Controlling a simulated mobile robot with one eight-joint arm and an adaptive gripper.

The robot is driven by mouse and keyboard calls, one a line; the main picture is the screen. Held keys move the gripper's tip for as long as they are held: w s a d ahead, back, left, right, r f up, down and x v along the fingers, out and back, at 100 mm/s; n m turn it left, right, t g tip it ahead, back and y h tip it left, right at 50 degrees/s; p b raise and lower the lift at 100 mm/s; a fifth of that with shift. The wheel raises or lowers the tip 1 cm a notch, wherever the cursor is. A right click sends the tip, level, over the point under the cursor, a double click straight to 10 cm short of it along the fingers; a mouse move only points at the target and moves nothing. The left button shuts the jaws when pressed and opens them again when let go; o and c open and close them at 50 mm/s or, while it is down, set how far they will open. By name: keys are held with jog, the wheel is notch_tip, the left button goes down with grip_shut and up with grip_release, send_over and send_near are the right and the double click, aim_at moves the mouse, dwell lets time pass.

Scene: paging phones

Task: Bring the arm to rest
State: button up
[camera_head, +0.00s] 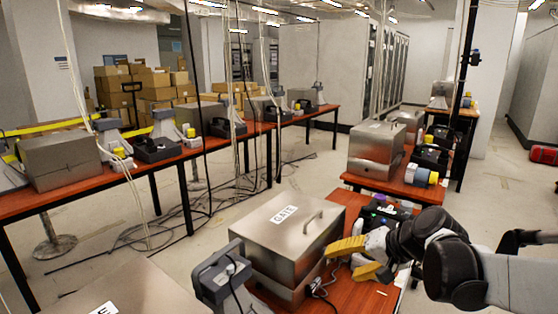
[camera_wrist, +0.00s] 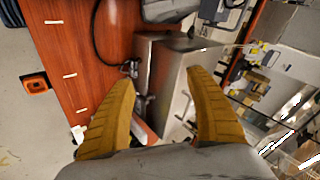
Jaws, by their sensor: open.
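My gripper (camera_head: 345,261) has two yellow fingers, set apart with nothing between them. It is above the near red-brown table (camera_head: 353,203), just right of a steel box labelled GATE (camera_head: 270,240). In the wrist view my gripper (camera_wrist: 162,78) shows both fingers spread. The steel box (camera_wrist: 155,62) and a black cable (camera_wrist: 97,40) on the tabletop lie beyond them. I cannot tell whether a finger touches the box. My dark arm reaches in from the lower right of the head view.
A grey device (camera_head: 222,277) stands left of the box. Dark devices with coloured lights (camera_head: 385,212) sit behind my gripper. Another steel box (camera_head: 376,150) stands further back. Hanging cables (camera_head: 190,80) and a long table (camera_head: 125,168) are on the left.

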jog(key=s+d+n+h, duration=0.1)
jog(key=s+n+h, duration=0.1)
jog(key=s, duration=0.8)
jog(key=s+d+n+h, duration=0.2)
jog(key=s+h, duration=0.2)
jog(key=s, duration=0.7)
jog(key=shift+f+t, duration=0.25)
jog(key=shift+t, duration=0.05)
